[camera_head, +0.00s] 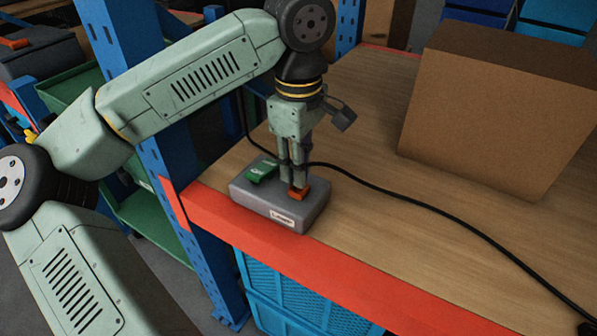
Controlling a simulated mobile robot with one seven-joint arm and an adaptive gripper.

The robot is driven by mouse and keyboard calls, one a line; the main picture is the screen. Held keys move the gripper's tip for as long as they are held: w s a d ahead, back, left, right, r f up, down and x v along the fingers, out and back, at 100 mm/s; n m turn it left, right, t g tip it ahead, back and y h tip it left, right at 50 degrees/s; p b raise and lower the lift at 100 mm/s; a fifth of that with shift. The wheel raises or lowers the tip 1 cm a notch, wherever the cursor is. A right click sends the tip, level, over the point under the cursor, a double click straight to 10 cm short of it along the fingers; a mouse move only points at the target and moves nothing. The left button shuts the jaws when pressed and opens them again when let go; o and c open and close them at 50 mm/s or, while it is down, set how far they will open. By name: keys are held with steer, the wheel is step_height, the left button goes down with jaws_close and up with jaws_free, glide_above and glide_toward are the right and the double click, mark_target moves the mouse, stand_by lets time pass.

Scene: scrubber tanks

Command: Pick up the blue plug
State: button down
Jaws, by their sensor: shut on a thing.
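I see no blue plug clearly. A dark cable end (586,328) is cut off at the lower right corner, and I cannot tell its colour or shape. My gripper (294,188) points down over a grey switch box (262,210) at the table's front left corner. Its fingers are close together, with their tips at the orange switch (301,192) on the box top. The fingers partly hide this switch. A green switch (262,171) sits to its left on the same box.
A black cable (440,211) runs past my fingers across the wooden table (365,240) to the lower right. A large cardboard box (480,125) stands at the right. A blue post (172,160) rises left of the table. A blue crate (290,300) is below its red edge.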

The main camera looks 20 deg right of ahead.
steer(key=shift+s+a+r+b, duration=0.1)
steer(key=shift+s+r+b, duration=0.1)
steer(key=shift+r, duration=0.25)
steer(key=shift+s+a+r+b, duration=0.1)
steer(key=shift+s+r+b, duration=0.1)
steer(key=shift+r, duration=0.2)
steer(key=s+a+b, duration=0.1)
steer(key=s+a, duration=0.1)
steer(key=s, duration=0.5)
steer(key=s+a+r+b, duration=0.1)
steer(key=s+a+b, duration=0.1)
steer(key=s, duration=0.5)
steer(key=shift+a+r, duration=0.3)
steer(key=shift+a, duration=0.4)
